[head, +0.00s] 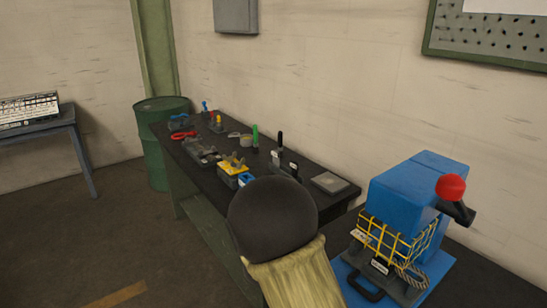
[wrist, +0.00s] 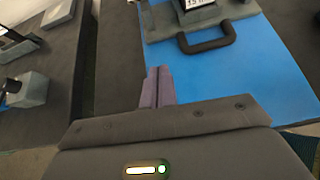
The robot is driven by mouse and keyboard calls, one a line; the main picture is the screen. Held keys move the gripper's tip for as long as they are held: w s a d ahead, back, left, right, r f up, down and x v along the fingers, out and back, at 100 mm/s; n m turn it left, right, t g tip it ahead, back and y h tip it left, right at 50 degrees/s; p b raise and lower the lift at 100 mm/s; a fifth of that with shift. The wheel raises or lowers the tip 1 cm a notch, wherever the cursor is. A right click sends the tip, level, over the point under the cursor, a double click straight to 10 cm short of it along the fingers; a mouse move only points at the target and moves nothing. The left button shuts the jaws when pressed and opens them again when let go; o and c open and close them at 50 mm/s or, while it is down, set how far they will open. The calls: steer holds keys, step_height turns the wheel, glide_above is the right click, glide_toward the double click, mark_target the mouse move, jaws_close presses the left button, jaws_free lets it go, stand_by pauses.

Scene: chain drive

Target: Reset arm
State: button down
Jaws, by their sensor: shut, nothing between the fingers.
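My gripper (wrist: 157,86) shows in the wrist view, with its two purple-grey fingers pressed together and nothing between them. The fingers point over the left edge of a blue base plate (wrist: 240,75). A dark handle (wrist: 207,37) lies beyond them to the right, apart from the fingers. In the head view my arm, with a dark round joint, covers the near end of the workbench, and my gripper cannot be made out there.
A dark workbench (head: 334,201) with several tools runs along the wall. A blue machine (head: 405,190) with a red knob (head: 451,187) and yellow guard (head: 385,239) stands at right. A green barrel (head: 157,150) stands behind the bench. A side table (head: 38,128) is at left. The floor at left is open.

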steer(key=s+d+m+g, duration=0.1)
steer(key=s+m, duration=0.1)
steer(key=s+d+m+g+y+p, duration=0.1)
steer(key=s+m, duration=0.1)
steer(key=s+d+m+g+y, duration=0.1)
steer(key=s+m, duration=0.1)
steer(key=s, duration=0.1)
steer(key=shift+d+r+g, duration=0.1)
steer(key=shift+r+g, duration=0.2)
steer(key=shift+r, duration=0.05)
steer(key=s+a+r+m+y+p, duration=0.1)
steer(key=s+r+m+y+p, duration=0.1)
steer(key=m, duration=0.7)
steer(key=s+a+r+m+y+p, duration=0.1)
steer(key=s+r+m+y+p, duration=0.1)
steer(key=s+r+m+y, duration=0.2)
steer(key=s+m+y, duration=0.1)
steer(key=s+m, duration=0.2)
steer(key=m, duration=0.2)
steer(key=shift+s+a+r+y, duration=0.25)
steer(key=shift+s+a+y, duration=0.1)
steer(key=shift+a+y, duration=0.05)
steer(key=shift+d, duration=0.1)
